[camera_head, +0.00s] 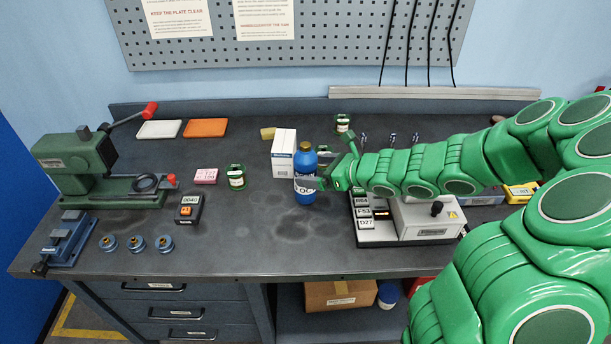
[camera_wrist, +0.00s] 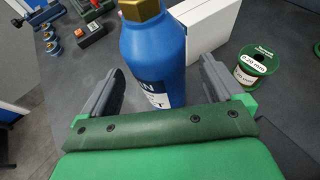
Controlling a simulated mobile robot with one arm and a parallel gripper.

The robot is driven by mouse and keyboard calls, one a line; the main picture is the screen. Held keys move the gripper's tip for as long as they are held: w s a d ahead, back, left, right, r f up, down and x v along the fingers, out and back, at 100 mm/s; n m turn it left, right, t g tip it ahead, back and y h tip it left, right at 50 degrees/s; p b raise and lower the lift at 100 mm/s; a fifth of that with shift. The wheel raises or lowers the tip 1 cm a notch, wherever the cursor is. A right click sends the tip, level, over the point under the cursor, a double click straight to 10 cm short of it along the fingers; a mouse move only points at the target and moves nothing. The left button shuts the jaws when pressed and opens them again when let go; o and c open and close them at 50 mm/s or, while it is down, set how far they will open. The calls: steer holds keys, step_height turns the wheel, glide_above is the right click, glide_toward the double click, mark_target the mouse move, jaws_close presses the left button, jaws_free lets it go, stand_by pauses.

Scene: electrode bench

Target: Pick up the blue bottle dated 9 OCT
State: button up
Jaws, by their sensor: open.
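A blue bottle (camera_head: 305,170) with a gold cap stands upright on the bench, just right of a white box. Its white label is partly covered; I make out only "OC" in the head view, so the full date is not readable. My gripper (camera_head: 318,184) is at the bottle's right side, low on its body. In the wrist view the blue bottle (camera_wrist: 153,50) stands between the two grey fingers of my gripper (camera_wrist: 161,68). The fingers are open, with a visible gap on each side of the bottle.
The white box (camera_head: 284,148) stands close behind the bottle. A green spool (camera_head: 236,177) is to the left, and a grey instrument (camera_head: 425,218) is to the right under my arm. Another blue container (camera_head: 388,294) is on the lower shelf.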

steer(key=shift+x, duration=1.7)
steer(key=c, duration=1.5)
steer(key=shift+o, duration=0.2)
steer(key=shift+r, duration=0.1)
